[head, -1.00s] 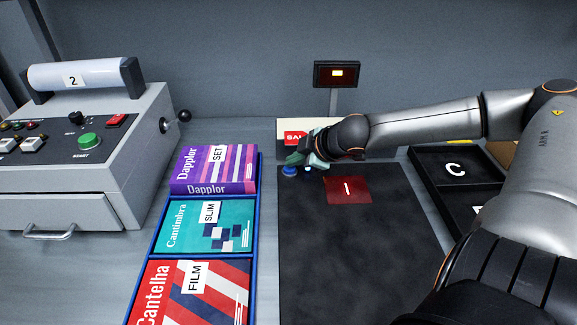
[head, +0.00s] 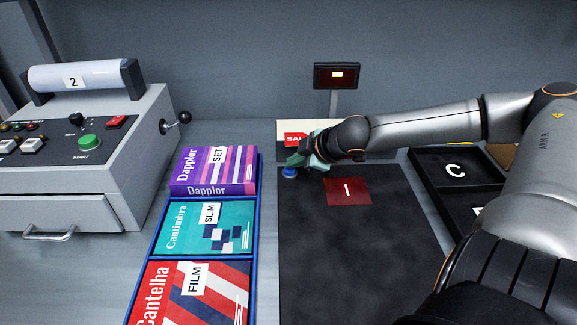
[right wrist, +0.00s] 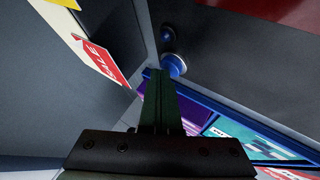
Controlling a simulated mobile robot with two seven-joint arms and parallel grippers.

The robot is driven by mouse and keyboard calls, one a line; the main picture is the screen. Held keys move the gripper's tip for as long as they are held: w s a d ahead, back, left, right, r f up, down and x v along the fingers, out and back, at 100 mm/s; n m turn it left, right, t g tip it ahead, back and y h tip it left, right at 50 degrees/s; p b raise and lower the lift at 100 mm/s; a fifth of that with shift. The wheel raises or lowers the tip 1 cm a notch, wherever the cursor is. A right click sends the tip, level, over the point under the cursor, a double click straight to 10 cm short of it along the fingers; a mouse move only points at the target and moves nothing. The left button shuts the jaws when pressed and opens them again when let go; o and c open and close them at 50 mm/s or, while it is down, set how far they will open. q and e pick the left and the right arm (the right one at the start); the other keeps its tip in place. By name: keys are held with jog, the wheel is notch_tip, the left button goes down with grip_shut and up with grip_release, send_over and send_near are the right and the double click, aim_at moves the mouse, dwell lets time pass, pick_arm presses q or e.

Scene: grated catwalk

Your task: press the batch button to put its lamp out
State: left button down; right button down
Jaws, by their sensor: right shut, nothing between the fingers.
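A blue round button (head: 289,173) sits at the far left corner of the dark mat (head: 345,255); it also shows in the right wrist view (right wrist: 174,66). My right gripper (head: 295,161) is shut and empty, with its greenish fingers right by the button. In the right wrist view the fingertips (right wrist: 159,72) are just beside the button; I cannot tell whether they touch it. My left gripper is not in view.
A blue tray (head: 257,215) with several boxes stands left of the mat. A grey machine (head: 95,170) with a green button is at far left. A red SALE tag (head: 294,139) stands close behind my gripper. Black bins (head: 428,185) are at right.

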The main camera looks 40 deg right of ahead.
aim_at(294, 171)
notch_tip(294, 171, up, 6)
jog(key=p, duration=0.6)
jog(key=shift+r, duration=0.1)
dwell(0.4)
